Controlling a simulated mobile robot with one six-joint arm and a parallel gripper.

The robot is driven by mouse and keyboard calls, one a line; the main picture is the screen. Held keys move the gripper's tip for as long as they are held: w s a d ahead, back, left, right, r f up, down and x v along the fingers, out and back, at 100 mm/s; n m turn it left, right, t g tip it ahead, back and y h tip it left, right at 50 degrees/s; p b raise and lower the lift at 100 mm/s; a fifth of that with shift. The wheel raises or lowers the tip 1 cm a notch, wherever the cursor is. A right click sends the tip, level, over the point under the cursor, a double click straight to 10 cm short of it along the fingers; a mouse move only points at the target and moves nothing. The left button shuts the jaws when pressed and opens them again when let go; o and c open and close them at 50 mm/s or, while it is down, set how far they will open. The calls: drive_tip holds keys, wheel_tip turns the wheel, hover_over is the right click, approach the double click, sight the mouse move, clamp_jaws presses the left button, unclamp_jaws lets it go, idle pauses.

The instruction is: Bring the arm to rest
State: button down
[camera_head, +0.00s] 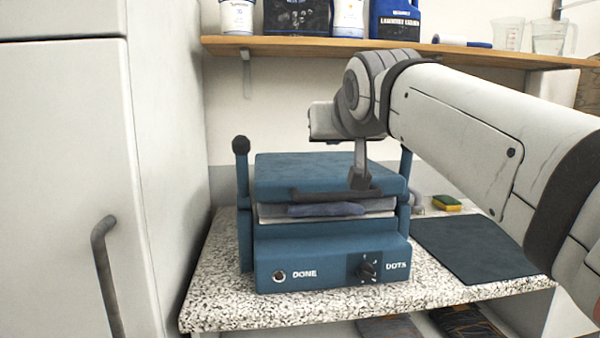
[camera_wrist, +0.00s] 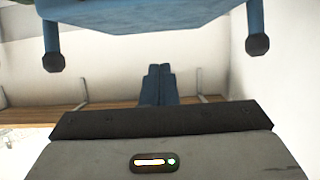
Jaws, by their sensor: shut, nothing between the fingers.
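My arm reaches in from the right in the head view. My gripper (camera_head: 360,181) hangs down from the wrist, in front of the upper part of a blue press (camera_head: 330,172), near its dark handle (camera_head: 320,194). I cannot tell whether the fingertips touch the handle. In the wrist view the two fingers of my gripper (camera_wrist: 160,68) lie side by side, shut and empty. The press's blue body (camera_wrist: 140,18) shows along the top of that view. A folded bluish cloth (camera_head: 327,210) lies in the press, under its upper plate.
The press stands on a speckled counter (camera_head: 215,305). A dark mat (camera_head: 475,250) and a yellow-green sponge (camera_head: 447,203) lie to its right. A white cabinet (camera_head: 60,170) stands at left. A wooden shelf (camera_head: 290,46) with bottles and jugs runs above, close behind my wrist.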

drive_tip(key=s+d+f+g+p, duration=0.3)
drive_tip(key=s+f+g+p, duration=0.2)
drive_tip(key=s+f+p, duration=0.3)
drive_tip(key=s+d+f+m+g+h+p, duration=0.1)
drive_tip(key=s+d+f+g+p, duration=0.2)
drive_tip(key=s+p, duration=0.9)
wheel_tip(320, 180, down, 6)
drive_tip(key=g+p, duration=0.3)
drive_tip(key=shift+s+r, duration=0.15)
drive_tip(key=shift+s, duration=0.1)
drive_tip(key=shift+d, duration=0.1)
